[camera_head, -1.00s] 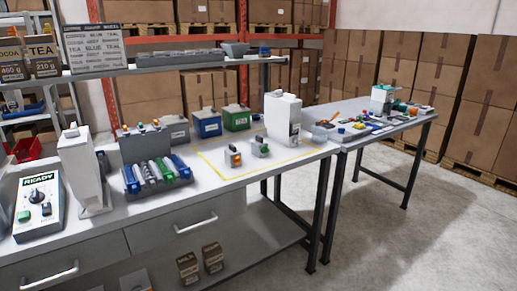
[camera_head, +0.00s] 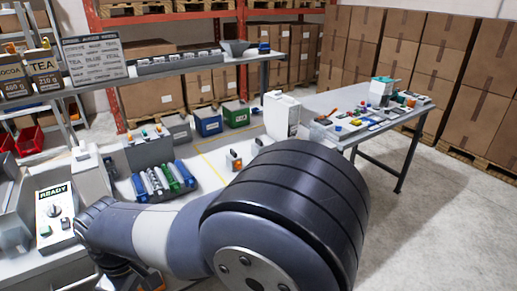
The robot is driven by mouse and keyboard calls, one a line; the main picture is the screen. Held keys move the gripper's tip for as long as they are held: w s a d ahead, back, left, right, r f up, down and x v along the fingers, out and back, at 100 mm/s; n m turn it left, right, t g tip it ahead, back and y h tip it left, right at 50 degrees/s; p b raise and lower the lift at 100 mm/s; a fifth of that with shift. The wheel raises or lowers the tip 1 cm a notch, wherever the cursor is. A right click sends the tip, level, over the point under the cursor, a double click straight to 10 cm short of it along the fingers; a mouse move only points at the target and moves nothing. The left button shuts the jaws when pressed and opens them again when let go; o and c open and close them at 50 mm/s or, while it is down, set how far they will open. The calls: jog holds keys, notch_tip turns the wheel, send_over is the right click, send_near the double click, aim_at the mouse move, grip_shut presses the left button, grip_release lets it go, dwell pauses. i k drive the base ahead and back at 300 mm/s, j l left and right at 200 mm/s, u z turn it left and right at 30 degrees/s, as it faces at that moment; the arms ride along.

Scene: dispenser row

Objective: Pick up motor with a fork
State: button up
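Two small grey parts sit in the yellow-outlined area of the bench. One, with an orange face (camera_head: 234,160), stands in the open. Dark parts of my gripper (camera_head: 130,275) show at the bottom edge, well left of and nearer than the two parts. Its fingertips are not clear, so I cannot tell whether it is open.
A rack of blue, green and white cylinders (camera_head: 162,181) stands left of the outlined area. Blue (camera_head: 208,123) and green (camera_head: 236,114) bins stand behind it, a white dispenser (camera_head: 281,115) to the right. A READY control box (camera_head: 54,215) is at left. A second table holds loose parts.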

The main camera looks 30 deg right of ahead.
aim_at(256, 147)
jog(key=i+l+z, duration=0.1)
jog(key=i, duration=0.3)
jog(key=i+l+z, duration=0.1)
jog(key=i+l, duration=0.2)
jog(key=i, duration=0.15)
jog(key=i+l+z, duration=0.1)
jog(key=i, duration=0.35)
jog(key=i+l+z, duration=0.15)
jog(key=z, duration=0.2)
jog(key=i+l+z, duration=0.1)
jog(key=z, duration=0.3)
jog(key=i+z, duration=0.35)
jog(key=k, duration=0.1)
